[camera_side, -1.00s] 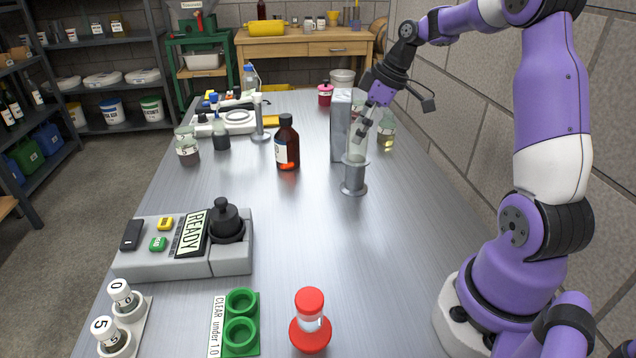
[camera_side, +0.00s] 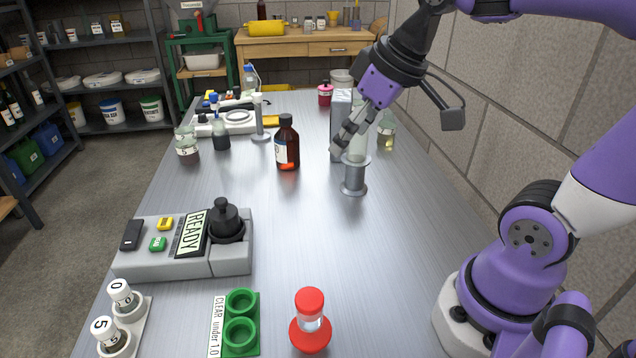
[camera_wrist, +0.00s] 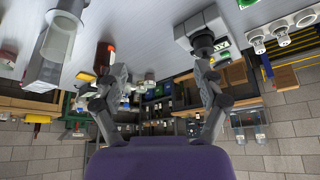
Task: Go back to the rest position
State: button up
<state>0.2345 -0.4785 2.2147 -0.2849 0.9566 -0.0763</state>
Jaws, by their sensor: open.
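My gripper (camera_side: 349,138) is open and empty, above the steel table (camera_side: 290,235). In the side view its fingers overlap a clear glass cylinder (camera_side: 361,147) on a grey round foot (camera_side: 354,186); I cannot tell the gap between them. In the wrist view my gripper (camera_wrist: 160,74) has its two fingers wide apart with nothing between them. The cylinder (camera_wrist: 60,42) shows at the top left there, apart from the fingers. The brown bottle (camera_wrist: 104,57) is behind the left finger in that view.
A brown bottle (camera_side: 286,150) and a grey upright block (camera_side: 339,105) stand near the cylinder. A grey meter (camera_side: 190,250) reading READY, a green two-hole holder (camera_side: 240,325) and a red-capped vial (camera_side: 310,322) are at the front. A block wall (camera_side: 490,110) is to the right.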

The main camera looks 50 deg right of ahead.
jog(key=shift+m+h, duration=0.4)
jog(key=shift+m, duration=0.2)
jog(key=s+f, duration=0.1)
jog(key=s, duration=0.1)
jog(key=s+a+f, duration=0.1)
jog(key=s+f, duration=0.1)
jog(key=shift+s+a, duration=0.1)
jog(key=shift+s, duration=0.15)
